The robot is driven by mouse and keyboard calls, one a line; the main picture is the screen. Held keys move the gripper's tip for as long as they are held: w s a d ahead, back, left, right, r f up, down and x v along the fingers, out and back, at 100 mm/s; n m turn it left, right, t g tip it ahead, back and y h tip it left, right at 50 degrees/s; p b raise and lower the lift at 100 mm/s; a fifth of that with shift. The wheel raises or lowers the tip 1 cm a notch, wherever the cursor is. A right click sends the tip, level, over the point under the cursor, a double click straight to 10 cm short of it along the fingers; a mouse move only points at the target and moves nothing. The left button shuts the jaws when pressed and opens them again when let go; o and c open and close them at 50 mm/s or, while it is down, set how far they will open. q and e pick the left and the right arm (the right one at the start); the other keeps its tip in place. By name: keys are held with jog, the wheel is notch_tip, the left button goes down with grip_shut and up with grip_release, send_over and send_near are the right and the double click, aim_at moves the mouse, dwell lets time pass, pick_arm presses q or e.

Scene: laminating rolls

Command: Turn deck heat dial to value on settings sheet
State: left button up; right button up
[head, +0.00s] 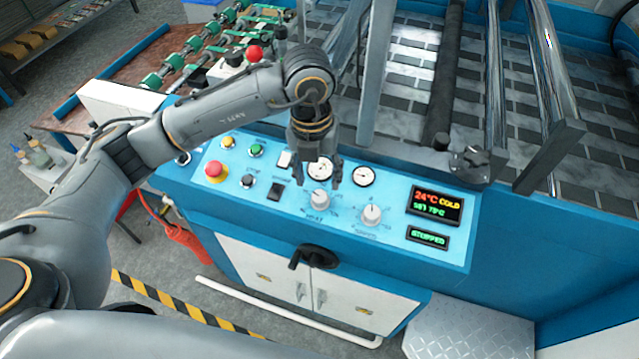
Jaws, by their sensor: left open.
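The light blue control deck (290,215) carries two white knobs. The left knob (319,199), with a label that seems to read HEAT, is the deck heat dial. The second knob (371,214) is to its right; its label is too small to read surely. My left gripper (320,180) points down just above and behind the heat dial, open, with nothing between its fingers. I cannot tell whether a fingertip touches the dial. The display (435,205) reads 24°C COLD, with a set line that looks like 70°C. No settings sheet shows. My right gripper is not in view.
A red mushroom button (215,171), yellow and green buttons and a black switch (275,192) sit left of the dial. Round gauges (364,176) lie behind the knobs. A STOPPED display (427,236) is at right. A black crank handle (314,256) juts from the front.

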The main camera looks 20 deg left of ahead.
aim_at(321, 196)
pick_arm(q)
notch_tip(321, 196, down, 4)
jog(key=shift+s+d+f+p, duration=0.15)
jog(key=shift+f+p, duration=0.05)
jog(key=shift+p, duration=0.25)
jog(key=shift+f, duration=0.35)
grip_shut()
jog(key=shift+f+m+b, duration=0.1)
jog(key=shift+m+b, duration=0.4)
jog(key=shift+b, duration=0.4)
jog(key=m+b, duration=0.3)
jog(key=b, duration=0.1)
jog(key=m+y+b, duration=0.1)
jog(key=m+b, duration=0.3)
jog(key=b, duration=0.1)
jog(key=m+y+b, duration=0.1)
jog(key=m+b, duration=0.3)
jog(key=b, duration=0.1)
jog(key=shift+d+t, duration=0.25)
jog(key=shift+t, duration=0.15)
jog(key=shift+m+y+b, duration=0.3)
jog(key=shift+m+b, duration=0.75)
jog(key=shift+m, duration=0.15)
